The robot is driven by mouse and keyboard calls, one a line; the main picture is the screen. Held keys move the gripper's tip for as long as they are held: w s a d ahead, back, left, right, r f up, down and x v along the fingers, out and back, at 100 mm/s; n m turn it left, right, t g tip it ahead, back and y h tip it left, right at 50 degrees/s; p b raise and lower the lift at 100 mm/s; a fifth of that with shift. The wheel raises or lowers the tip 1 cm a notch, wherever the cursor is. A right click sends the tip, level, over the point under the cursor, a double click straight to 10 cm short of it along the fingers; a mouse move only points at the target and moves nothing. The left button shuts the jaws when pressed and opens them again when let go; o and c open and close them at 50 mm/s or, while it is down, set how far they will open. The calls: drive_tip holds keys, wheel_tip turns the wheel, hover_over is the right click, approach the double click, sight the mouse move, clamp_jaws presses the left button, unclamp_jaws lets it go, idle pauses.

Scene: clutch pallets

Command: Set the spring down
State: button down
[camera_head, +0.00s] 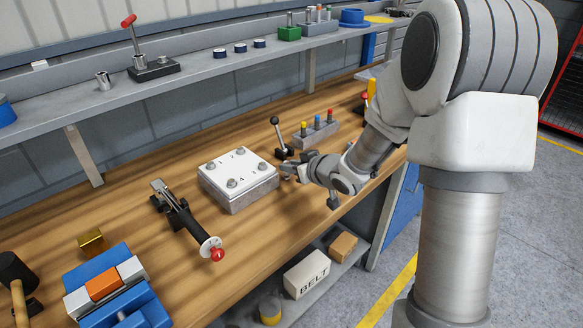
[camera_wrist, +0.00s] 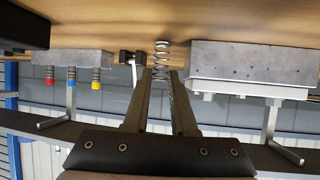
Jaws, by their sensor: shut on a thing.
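In the wrist view, which looks upside down, a thin metal coil spring (camera_wrist: 162,52) stands between the two fingers of my gripper (camera_wrist: 160,78). The fingers are shut on it, and it reaches past their tips toward the wooden bench top. Whether its end touches the wood I cannot tell. In the head view my gripper (camera_head: 289,169) is low over the bench, just right of a grey block with a white numbered top (camera_head: 238,168). The spring cannot be made out in the head view.
The wooden bench (camera_head: 150,240) holds a black lever (camera_head: 279,134), a grey block with coloured pegs (camera_head: 316,132), a black clamp tool with a red knob (camera_head: 186,222) and a blue vise (camera_head: 118,290). Bare wood lies between the white-topped block and the clamp tool.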

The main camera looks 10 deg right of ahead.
drive_tip(key=shift+f, duration=0.2)
drive_tip(key=c, duration=1)
unclamp_jaws()
drive_tip(key=shift+r, duration=0.1)
